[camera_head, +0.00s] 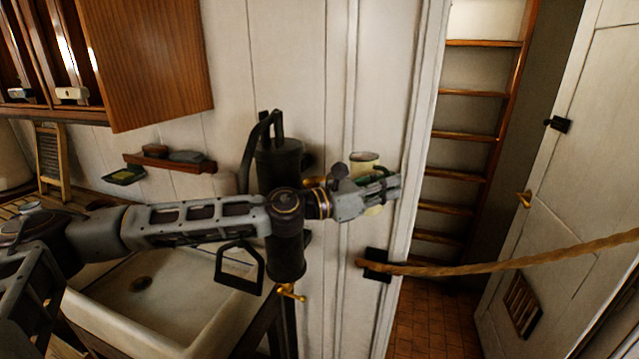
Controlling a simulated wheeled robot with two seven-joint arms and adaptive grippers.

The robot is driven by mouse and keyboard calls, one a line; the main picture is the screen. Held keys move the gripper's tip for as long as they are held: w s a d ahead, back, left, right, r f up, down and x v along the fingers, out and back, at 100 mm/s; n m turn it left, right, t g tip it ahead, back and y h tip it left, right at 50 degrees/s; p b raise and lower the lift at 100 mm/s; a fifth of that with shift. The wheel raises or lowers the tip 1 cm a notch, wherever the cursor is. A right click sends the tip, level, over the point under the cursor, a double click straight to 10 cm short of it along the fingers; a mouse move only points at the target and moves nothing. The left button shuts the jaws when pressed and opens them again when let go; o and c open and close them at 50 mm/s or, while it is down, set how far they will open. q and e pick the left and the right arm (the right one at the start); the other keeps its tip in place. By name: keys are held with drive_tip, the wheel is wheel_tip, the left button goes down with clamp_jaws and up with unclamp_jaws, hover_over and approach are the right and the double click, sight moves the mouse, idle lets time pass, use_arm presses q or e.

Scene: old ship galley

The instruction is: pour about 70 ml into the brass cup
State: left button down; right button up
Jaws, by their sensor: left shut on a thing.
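My left arm reaches across the picture from the left. Its gripper (382,188) is shut on a cream vessel with a green rim (363,161), held in front of the white wall panel. The fingers hide the vessel's middle; its top shows above them and a little of its lower part below. It looks about upright. I cannot see what is inside it. I cannot make out a brass cup in this view. My right gripper is not in view.
A dark hand pump (279,165) with a brass tap (290,293) stands behind my left forearm. A white sink (150,325) lies below left. A rope (490,267) crosses the doorway at right. An open cabinet door (150,60) hangs upper left.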

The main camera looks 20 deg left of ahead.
sight(362, 167)
use_arm(q)
drive_tip(key=a+r+n+t, duration=0.1)
drive_tip(key=n, duration=0.1)
drive_tip(key=a+r+n+t+h, duration=0.1)
drive_tip(key=a+n, duration=0.1)
drive_tip(key=w+a+r+n+t, duration=0.1)
drive_tip(key=n+t, duration=0.1)
drive_tip(key=shift+a, duration=0.35)
drive_tip(key=shift+a+r+n+t, duration=0.1)
drive_tip(key=shift+a+n+t, duration=0.3)
drive_tip(key=shift+n+t, duration=0.6)
drive_tip(key=n+t+b, duration=0.1)
drive_tip(key=n+b, duration=0.1)
drive_tip(key=n, duration=0.1)
drive_tip(key=shift+a+t+y, duration=0.3)
drive_tip(key=shift+t, duration=0.1)
drive_tip(key=r+n+t+y, duration=0.1)
drive_tip(key=a+n+t, duration=0.1)
drive_tip(key=n, duration=0.1)
drive_tip(key=shift+w+r+y, duration=0.1)
drive_tip(key=shift+r+y, duration=0.3)
drive_tip(key=shift+a+r+n+t+y+b, duration=0.2)
drive_tip(key=shift+n+t+y, duration=0.15)
drive_tip(key=shift+n, duration=0.35)
drive_tip(key=shift+a+r+n+t+y+b, duration=0.1)
drive_tip(key=shift+r+n+t+y+b, duration=0.2)
drive_tip(key=shift+n, duration=0.4)
drive_tip(key=shift+w, duration=0.1)
